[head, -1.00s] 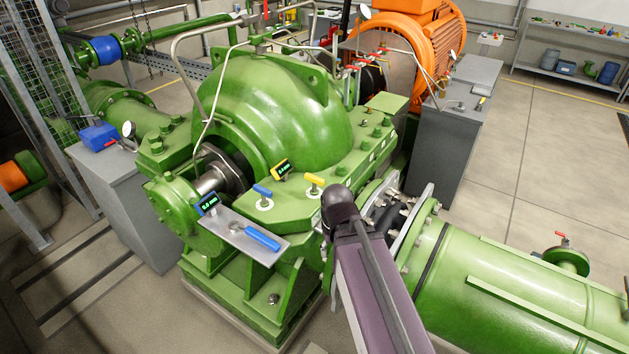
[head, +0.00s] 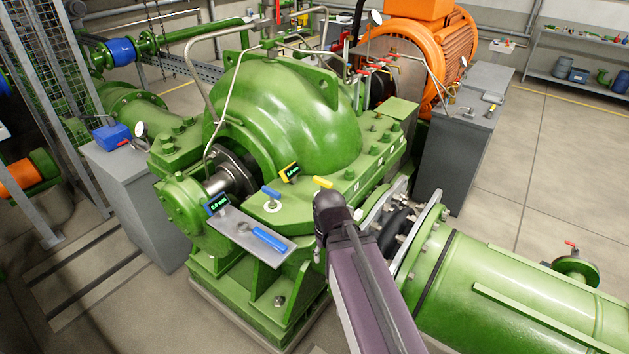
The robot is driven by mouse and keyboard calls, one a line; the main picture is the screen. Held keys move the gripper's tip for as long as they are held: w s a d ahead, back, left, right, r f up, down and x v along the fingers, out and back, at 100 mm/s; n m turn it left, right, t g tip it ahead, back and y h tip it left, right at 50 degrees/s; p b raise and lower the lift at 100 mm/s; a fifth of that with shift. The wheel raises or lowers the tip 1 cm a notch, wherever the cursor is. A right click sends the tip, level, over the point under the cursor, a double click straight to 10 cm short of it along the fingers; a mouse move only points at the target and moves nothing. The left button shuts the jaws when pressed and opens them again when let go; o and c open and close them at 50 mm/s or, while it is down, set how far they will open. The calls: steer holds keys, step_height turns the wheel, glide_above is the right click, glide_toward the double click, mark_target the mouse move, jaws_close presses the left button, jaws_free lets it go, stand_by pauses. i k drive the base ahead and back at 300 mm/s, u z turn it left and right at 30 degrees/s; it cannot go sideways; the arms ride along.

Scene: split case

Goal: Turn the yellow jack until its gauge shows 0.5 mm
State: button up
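The yellow jack (head: 322,183) stands on the green split flange of the pump casing, its yellow handle showing. My dark arm joint covers the area just below it. The yellow-framed gauge (head: 290,172) sits to its left; its digits are too small to read surely. A blue jack (head: 270,192) stands further left on the same flange. A blue-framed gauge (head: 216,204) at the bearing end seems to read 0.0 mm. My gripper is hidden behind my own arm, so its fingers and any contact with the jack do not show.
A grey shelf (head: 225,231) in front of the casing carries a blue-handled tool (head: 269,239). A thin steel pipe (head: 228,95) rises over the green casing (head: 295,105). A large green pipe (head: 510,285) lies at right. Grey cabinets (head: 140,205) flank the pump.

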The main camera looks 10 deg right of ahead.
mark_target(324, 183)
steer(key=u, duration=0.75)
steer(key=k, duration=0.65)
steer(key=z, duration=1.05)
steer(key=i, duration=1)
steer(key=z, duration=0.05)
